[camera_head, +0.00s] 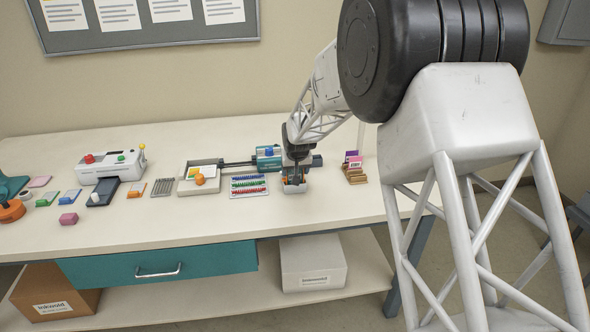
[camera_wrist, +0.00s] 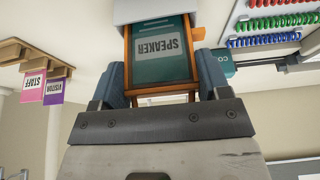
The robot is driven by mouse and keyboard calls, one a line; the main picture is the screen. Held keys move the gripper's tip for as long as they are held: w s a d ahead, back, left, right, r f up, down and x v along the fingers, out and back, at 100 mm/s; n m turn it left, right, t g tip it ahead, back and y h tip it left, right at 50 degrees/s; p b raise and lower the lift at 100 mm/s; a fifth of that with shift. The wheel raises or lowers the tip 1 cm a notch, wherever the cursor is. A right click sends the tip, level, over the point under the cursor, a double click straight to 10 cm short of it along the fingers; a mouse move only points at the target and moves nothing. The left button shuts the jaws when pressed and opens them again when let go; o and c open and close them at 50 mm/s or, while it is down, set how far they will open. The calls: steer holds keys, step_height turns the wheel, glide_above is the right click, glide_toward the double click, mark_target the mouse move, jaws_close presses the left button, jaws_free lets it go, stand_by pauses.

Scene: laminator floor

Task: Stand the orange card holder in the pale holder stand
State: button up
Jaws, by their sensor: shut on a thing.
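The orange card holder (camera_wrist: 129,47) with a dark green SPEAKER card is between the two blue-grey fingers of my gripper (camera_wrist: 163,80) in the wrist view. My gripper is shut on the holder's sides. The holder's far end meets the pale holder stand (camera_wrist: 145,11) at the top of that view; I cannot tell how deep it sits in it. In the head view my gripper (camera_head: 294,176) points down over the pale stand (camera_head: 294,188) on the table, and it hides most of the holder.
To the right is a wooden rack (camera_head: 354,174) with pink and purple cards.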

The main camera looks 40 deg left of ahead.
steer(key=o, duration=1)
steer(key=shift+r, duration=0.15)
steer(key=shift+r, duration=3.9)
steer(key=shift+d, duration=0.1)
